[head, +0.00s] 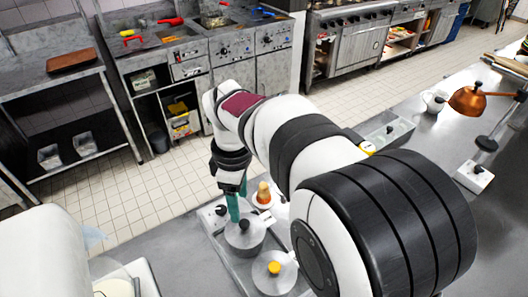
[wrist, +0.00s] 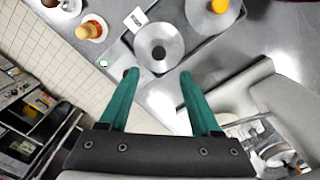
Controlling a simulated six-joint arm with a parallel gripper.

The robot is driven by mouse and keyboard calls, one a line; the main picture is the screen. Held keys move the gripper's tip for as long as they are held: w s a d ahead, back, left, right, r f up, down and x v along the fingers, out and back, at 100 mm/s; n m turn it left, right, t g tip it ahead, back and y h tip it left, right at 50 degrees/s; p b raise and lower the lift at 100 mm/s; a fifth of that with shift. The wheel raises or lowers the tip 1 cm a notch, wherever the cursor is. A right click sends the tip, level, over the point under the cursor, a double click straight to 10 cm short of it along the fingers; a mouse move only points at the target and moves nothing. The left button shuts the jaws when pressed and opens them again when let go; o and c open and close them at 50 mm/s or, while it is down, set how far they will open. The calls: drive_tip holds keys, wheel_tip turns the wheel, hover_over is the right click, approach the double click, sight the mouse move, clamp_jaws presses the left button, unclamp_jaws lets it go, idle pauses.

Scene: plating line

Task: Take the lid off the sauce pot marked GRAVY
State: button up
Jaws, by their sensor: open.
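A grey metal pot with a lid and dark knob (head: 245,240) stands on a metal tray; its lid (wrist: 170,38) shows in the wrist view. A second lidded pot with a yellow knob (head: 274,270) stands in front of it, and its lid (wrist: 213,20) also shows in the wrist view. A small white label card (wrist: 136,18) lies beside the dark-knobbed pot; its writing is too small to read, so I cannot tell which pot is GRAVY. My gripper (head: 238,208), with teal fingers (wrist: 158,75), is open and empty, above and beside the dark-knobbed lid.
A plate with an orange-brown food item (head: 263,194) stands just behind the pots. A small white box with a dark knob (head: 216,212) is at the left of the tray. A copper lamp (head: 468,101) and metal bins (head: 388,133) are farther right.

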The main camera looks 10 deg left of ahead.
sight(244, 223)
drive_tip(key=f, duration=0.8)
drive_tip(key=shift+w+d, duration=0.1)
drive_tip(key=shift+d, duration=0.2)
drive_tip(key=shift+r, duration=0.1)
clamp_jaws()
